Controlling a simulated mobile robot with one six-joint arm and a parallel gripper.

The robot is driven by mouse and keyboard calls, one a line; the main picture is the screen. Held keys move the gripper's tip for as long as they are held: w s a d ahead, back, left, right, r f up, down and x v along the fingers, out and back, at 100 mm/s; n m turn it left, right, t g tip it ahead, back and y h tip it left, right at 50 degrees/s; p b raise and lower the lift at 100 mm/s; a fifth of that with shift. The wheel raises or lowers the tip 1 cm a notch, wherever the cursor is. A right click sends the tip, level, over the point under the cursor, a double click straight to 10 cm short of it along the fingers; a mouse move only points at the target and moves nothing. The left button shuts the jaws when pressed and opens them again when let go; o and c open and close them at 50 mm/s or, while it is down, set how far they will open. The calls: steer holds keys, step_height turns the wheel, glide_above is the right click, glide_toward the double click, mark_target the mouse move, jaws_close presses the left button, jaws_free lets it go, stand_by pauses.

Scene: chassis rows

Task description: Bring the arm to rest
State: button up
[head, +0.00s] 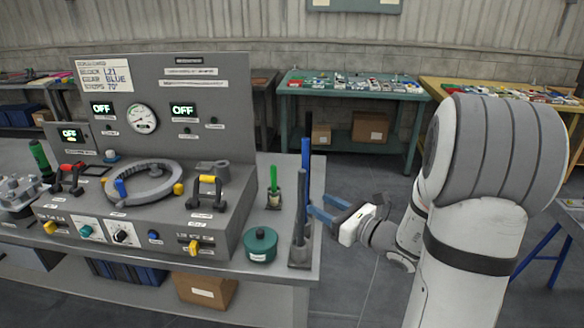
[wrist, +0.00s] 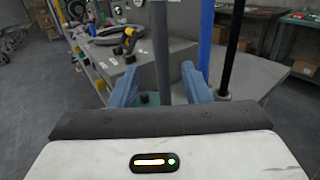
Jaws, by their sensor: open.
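My gripper (head: 322,208) is at the right end of the grey workbench (head: 290,287) in the head view, with its blue fingers pointing left toward the upright rods there. In the wrist view my gripper (wrist: 170,88) has its two blue fingers apart, and nothing is held between them. Upright rods, grey (wrist: 161,50), blue (wrist: 206,35) and black (wrist: 230,45), show beyond or near the fingers. I cannot tell how close the fingers are to the rods. My white and grey arm is bent at the right of the head view.
A grey control panel (head: 165,90) with a ring dial (head: 145,184) and handles stands on the workbench. A green-handled tool (head: 273,186) and a teal round pot (head: 260,244) are near the rods. A teal table (head: 350,93) and a yellow table (head: 500,95) stand behind.

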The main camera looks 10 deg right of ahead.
steer(key=s+a+f+n+g, duration=0.2)
steer(key=s+a+n+g, duration=1.05)
steer(key=s+n, duration=0.2)
steer(key=s+d+n+h, duration=0.7)
steer(key=n+h, duration=0.3)
steer(key=n, duration=0.4)
steer(key=shift+s+d+r+h, duration=0.25)
steer(key=shift+d+h, duration=0.05)
steer(key=shift+d, duration=0.25)
steer(key=shift+t, duration=0.25)
